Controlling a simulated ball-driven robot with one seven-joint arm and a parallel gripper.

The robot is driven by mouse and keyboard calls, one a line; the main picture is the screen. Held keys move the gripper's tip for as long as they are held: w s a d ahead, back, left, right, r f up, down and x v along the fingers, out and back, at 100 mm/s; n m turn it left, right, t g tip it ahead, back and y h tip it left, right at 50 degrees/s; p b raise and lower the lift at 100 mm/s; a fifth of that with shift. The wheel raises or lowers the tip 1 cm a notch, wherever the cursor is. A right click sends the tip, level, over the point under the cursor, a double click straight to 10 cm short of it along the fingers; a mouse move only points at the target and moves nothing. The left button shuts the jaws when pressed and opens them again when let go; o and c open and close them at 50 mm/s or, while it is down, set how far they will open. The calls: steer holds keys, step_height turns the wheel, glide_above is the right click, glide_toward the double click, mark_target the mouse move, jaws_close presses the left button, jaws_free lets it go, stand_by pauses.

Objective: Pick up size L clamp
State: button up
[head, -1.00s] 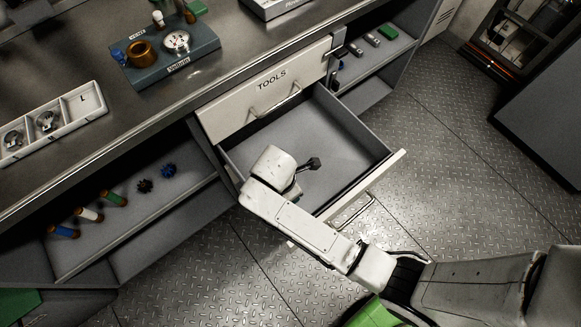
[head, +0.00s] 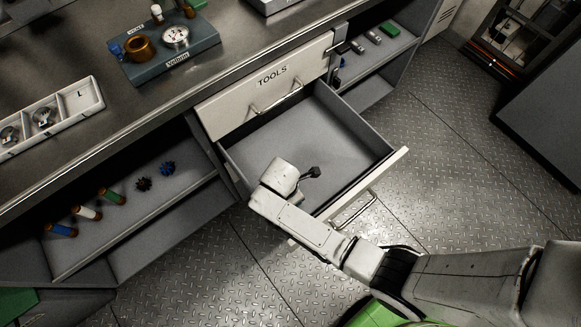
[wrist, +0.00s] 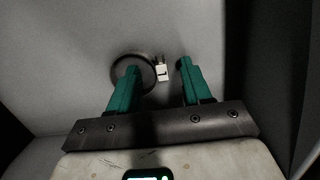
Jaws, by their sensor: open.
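In the wrist view a round dark ring with a pale metal block on its right side, which looks like the clamp (wrist: 132,68), lies on the grey drawer floor. My gripper (wrist: 160,67) has its two green fingers apart, with nothing held between them. The left fingertip overlaps the ring in the picture, and the metal block shows between the fingertips. I cannot tell the height of the fingers above it. In the head view my arm reaches into the open drawer (head: 325,130), and the clamp is not visible there.
The drawer labelled TOOLS has a closed front (head: 268,85) above the open one. A white tray (head: 92,88) on the bench has an empty compartment marked L and clamps in other compartments. Drawer walls surround my gripper. A shelf (head: 150,215) at left holds several small parts.

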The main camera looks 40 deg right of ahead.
jaws_close()
stand_by(0.3)
